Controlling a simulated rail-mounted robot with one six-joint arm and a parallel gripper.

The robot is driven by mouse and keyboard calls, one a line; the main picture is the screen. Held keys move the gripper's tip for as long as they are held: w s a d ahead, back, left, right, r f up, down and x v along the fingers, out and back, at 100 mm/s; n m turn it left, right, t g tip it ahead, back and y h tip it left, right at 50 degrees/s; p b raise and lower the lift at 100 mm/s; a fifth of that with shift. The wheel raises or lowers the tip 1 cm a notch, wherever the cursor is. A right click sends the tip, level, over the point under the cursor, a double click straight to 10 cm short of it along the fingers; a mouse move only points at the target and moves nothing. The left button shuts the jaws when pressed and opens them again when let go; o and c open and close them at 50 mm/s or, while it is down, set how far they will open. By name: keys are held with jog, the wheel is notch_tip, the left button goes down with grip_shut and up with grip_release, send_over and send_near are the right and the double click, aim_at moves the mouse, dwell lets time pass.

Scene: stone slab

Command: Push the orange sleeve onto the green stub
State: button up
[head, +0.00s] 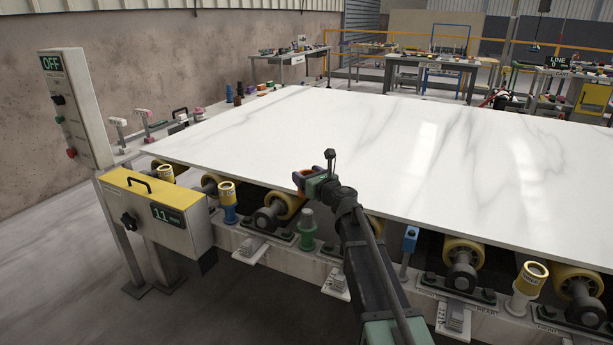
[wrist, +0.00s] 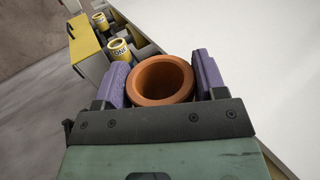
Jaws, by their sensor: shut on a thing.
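The orange sleeve (wrist: 161,100) is a short open ring between the two purple fingers of my gripper (wrist: 163,76) in the wrist view. The fingers press on its sides, and its open end faces the camera. In the head view, a bit of orange (head: 297,181) shows at my gripper (head: 309,175), near the slab's front edge. The green stub (head: 307,228) stands upright on the front rail, below my gripper in the head view and apart from the sleeve. The stub is not visible in the wrist view.
The white stone slab (head: 300,130) lies on yellow rollers (head: 463,252) just behind the stub. Yellow sleeves sit on a blue stub (head: 229,213) to the left and a pale stub (head: 523,302) to the right.

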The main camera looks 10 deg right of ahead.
jog(key=b, duration=0.5)
send_over(307, 210)
jog(key=shift+s+f, duration=0.1)
jog(key=shift+f, duration=2.65)
jog(key=shift+f+b, duration=3.55)
jog(key=o, duration=1)
jog(key=v, duration=1.1)
